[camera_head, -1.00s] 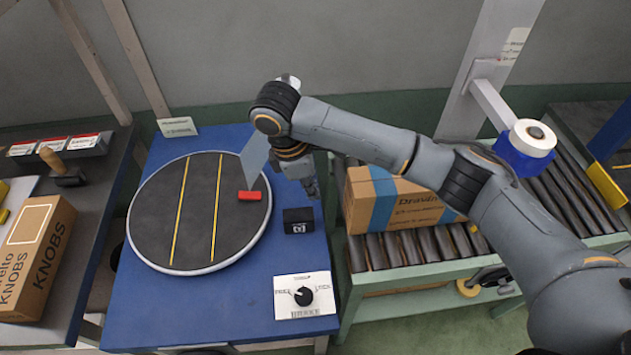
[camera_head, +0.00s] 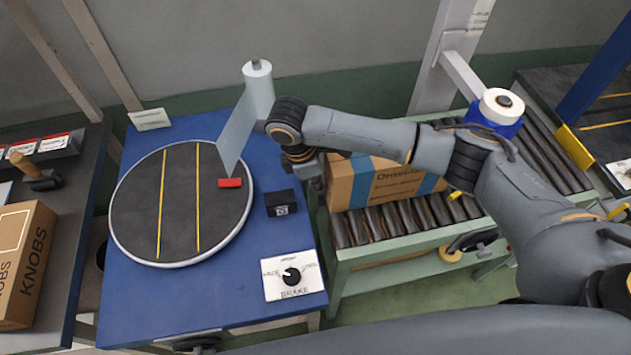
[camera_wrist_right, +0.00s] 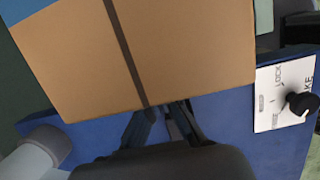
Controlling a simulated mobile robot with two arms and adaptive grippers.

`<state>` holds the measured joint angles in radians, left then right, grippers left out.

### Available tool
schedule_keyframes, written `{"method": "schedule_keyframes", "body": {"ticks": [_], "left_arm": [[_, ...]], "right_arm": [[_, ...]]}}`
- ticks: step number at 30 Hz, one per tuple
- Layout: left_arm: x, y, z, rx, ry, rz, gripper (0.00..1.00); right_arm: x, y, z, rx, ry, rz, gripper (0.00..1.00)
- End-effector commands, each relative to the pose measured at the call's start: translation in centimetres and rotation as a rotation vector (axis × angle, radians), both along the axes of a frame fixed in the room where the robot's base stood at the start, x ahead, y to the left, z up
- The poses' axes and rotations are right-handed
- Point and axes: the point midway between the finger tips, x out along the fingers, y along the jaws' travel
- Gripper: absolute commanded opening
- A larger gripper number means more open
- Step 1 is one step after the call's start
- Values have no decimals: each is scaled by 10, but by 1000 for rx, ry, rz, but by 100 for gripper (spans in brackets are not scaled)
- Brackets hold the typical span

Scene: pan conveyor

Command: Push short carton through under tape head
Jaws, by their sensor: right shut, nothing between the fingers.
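The short carton (camera_head: 385,184), brown with blue tape bands, lies on the roller conveyor (camera_head: 425,213), partly hidden by my right arm. The tape head (camera_head: 490,117), blue with a white tape roll, is on an upright farther right along the rollers. My right gripper (camera_head: 318,182) is shut and empty at the carton's left end. In the right wrist view the carton's end (camera_wrist_right: 190,50) fills the top, and the fingertips (camera_wrist_right: 172,108) are at its lower edge; I cannot tell whether they touch it. My left gripper is not in view.
A blue table with a round turntable (camera_head: 180,240) stands left of the conveyor. It carries a black block (camera_head: 281,203), a brake dial (camera_head: 291,275) and a pale post (camera_head: 258,90) with a flag. Rollers between carton and tape head look clear where visible.

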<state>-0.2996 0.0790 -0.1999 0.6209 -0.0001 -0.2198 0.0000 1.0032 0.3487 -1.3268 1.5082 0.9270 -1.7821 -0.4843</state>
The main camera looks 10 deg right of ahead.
Motion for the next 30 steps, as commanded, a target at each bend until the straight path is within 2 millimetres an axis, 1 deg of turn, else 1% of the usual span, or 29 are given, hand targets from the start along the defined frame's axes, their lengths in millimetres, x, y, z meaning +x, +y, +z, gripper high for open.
{"method": "schedule_keyframes", "body": {"ticks": [2, 4, 7, 11, 12, 17, 18, 24, 27, 30], "left_arm": [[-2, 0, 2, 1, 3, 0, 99], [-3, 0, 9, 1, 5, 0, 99], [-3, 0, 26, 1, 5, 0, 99], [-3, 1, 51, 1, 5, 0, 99], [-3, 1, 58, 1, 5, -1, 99], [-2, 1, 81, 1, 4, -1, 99], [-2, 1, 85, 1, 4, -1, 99], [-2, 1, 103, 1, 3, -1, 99], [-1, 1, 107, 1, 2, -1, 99], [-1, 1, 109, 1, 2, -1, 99]], "right_arm": [[0, -2, 1, 0, 1, -1, 0], [0, -9, 3, -1, 2, -4, 0], [0, -29, 7, -3, 3, -7, 0], [-1, -67, 9, -5, 5, -8, 0], [-2, -79, 9, -4, 5, -8, 0], [-2, -127, 7, -3, 4, -7, 0], [-2, -139, 7, -5, 4, -8, 0], [-2, -198, 4, -4, 3, -7, 0], [-2, -220, 2, -3, 3, -6, 0], [-1, -233, 1, -2, 2, -3, 0]]}}
